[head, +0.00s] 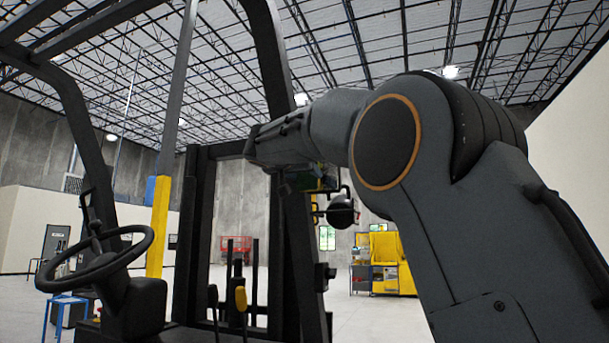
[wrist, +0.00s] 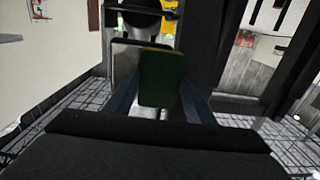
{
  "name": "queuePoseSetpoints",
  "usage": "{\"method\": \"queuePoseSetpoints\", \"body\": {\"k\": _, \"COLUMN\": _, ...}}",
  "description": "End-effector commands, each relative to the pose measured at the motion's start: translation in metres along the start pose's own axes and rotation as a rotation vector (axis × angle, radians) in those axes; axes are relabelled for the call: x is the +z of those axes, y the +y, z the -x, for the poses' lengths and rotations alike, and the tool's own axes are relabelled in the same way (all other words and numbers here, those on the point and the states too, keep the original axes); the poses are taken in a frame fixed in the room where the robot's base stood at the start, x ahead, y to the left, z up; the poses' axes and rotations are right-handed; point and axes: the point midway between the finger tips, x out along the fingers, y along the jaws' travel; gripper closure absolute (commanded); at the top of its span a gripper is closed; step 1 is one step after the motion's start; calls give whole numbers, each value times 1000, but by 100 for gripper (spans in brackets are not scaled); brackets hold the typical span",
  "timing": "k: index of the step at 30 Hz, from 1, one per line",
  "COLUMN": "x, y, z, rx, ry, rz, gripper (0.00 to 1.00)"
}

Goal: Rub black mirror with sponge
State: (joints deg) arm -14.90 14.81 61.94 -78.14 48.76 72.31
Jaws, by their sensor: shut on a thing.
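My gripper (wrist: 160,98) is shut on a green sponge (wrist: 161,76), with its bluish fingers on either side of it in the wrist view. A flat, pale grey panel with a dark rim (wrist: 124,60), which looks like the black mirror, stands just left of the sponge and partly behind it. I cannot tell whether the sponge touches it. In the head view my arm covers most of this area, and the gripper and sponge show only as a small dark greenish patch beneath the wrist.
A forklift's black frame posts (head: 287,240) stand close to my arm. A dark round lamp-like part (head: 341,212) sits on a bracket beside them. The steering wheel (head: 95,258) is at left. A yellow cabinet (head: 393,275) stands far back, with open floor before it.

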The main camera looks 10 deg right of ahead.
Motion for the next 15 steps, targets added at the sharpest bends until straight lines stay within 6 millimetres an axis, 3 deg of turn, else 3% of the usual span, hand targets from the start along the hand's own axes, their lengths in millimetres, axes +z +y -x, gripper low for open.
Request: {"method": "queuePoseSetpoints", "body": {"k": 15, "x": 0, "y": 3, "z": -6, "rx": 1, "ry": 1, "rz": 0, "gripper": 68}}
